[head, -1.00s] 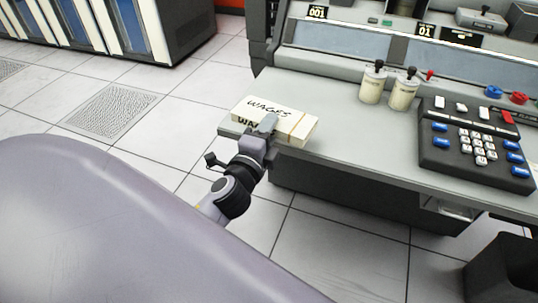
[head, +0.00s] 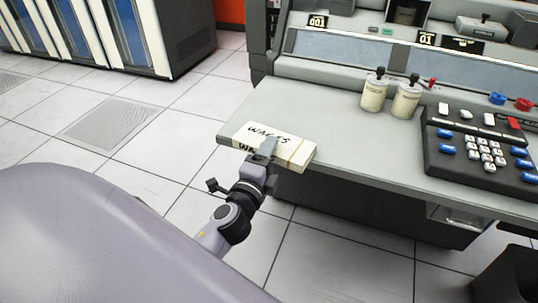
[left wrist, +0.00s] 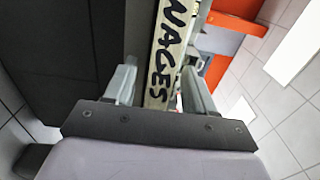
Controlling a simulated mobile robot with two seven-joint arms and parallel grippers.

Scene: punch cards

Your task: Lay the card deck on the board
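The card deck (head: 286,145) is a cream-white block marked WAGES, with an orange stripe near its right end. My left gripper (head: 266,149) is shut on it from the front side. The deck is at the front left edge of the grey console desktop (head: 305,105), partly in front of that edge; I cannot tell whether it touches it. In the left wrist view the deck (left wrist: 166,50) is between the two fingers, its lettering facing the camera. I cannot make out a separate board; the desktop is the flat surface here. My right gripper is not in view.
Two cream canisters with black knobs (head: 374,95) stand right of the deck on the desktop. A black keypad (head: 478,155) is farther right. The console's sloped panel (head: 340,45) rises behind. The desktop's left part is clear.

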